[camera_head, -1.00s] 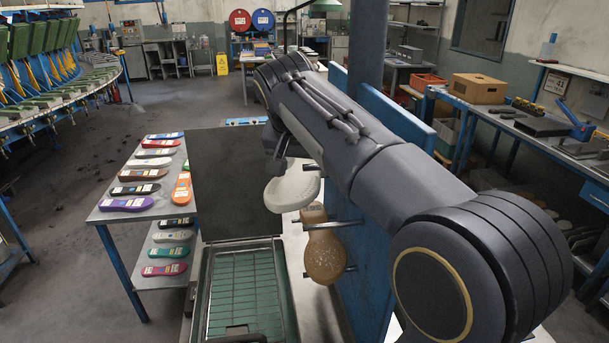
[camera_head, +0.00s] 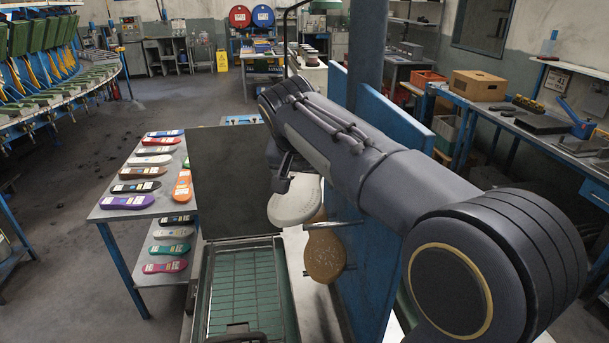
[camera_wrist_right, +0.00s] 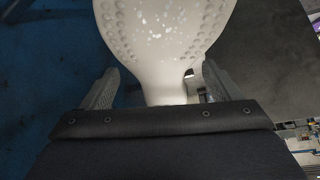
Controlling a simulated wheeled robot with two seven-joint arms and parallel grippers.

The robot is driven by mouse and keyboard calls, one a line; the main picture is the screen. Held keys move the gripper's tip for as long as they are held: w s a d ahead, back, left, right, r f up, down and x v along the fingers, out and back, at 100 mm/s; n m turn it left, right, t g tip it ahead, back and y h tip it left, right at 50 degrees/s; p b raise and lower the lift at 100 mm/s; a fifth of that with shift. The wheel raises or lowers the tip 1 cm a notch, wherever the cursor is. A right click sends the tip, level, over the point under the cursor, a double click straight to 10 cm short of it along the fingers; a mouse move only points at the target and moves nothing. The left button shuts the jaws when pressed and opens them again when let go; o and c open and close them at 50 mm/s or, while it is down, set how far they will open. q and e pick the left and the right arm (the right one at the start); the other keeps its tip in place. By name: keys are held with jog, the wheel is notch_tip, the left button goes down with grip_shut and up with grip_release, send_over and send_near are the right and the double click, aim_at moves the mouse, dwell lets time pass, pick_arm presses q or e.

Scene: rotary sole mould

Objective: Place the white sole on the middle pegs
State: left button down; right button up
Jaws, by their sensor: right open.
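The white sole (camera_head: 294,204) is at the blue panel, above and to the left of a tan sole (camera_head: 325,256). It also fills the top middle of the right wrist view (camera_wrist_right: 165,35), its dimpled face showing and its narrow end towards my right gripper. My right gripper (camera_head: 283,182) is just above the sole in the head view. In the wrist view its fingers (camera_wrist_right: 152,88) stand apart on either side of the narrow end, with visible gaps. A peg (camera_head: 340,224) sticks out by the tan sole. Whether pegs hold the white sole is hidden. My left gripper is out of view.
The blue panel (camera_head: 375,225) stands upright beside my right arm. A table (camera_head: 108,213) holds several coloured soles.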

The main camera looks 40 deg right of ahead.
jog(key=shift+r, duration=0.2)
jog(key=shift+a+r, duration=0.2)
jog(key=shift+r, duration=0.05)
jog(key=b+v, duration=0.1)
jog(key=v, duration=1)
jog(key=shift+s, duration=0.15)
